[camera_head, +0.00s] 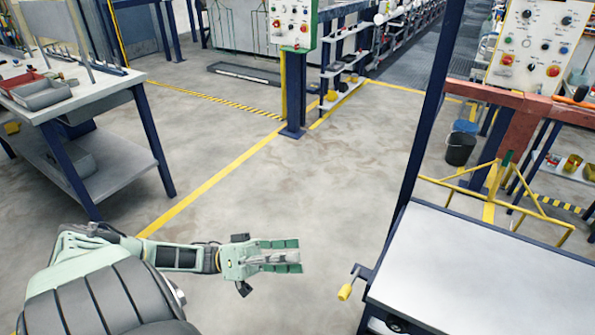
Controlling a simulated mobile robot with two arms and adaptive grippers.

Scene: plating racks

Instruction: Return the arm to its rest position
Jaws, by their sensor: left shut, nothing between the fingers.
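My left arm (180,257) comes in from the lower left and reaches to the right over the bare floor. My left gripper (290,256) is at its end, pale green with darker green fingers, pointing right. It is shut and empty, and apart from any table or object. My right arm and right gripper are not in this view.
A white-topped table (480,275) with a yellow-handled crank (346,291) stands at the lower right. A workbench (75,98) with a grey tray (44,94) is at the left. The middle floor (290,185) is clear.

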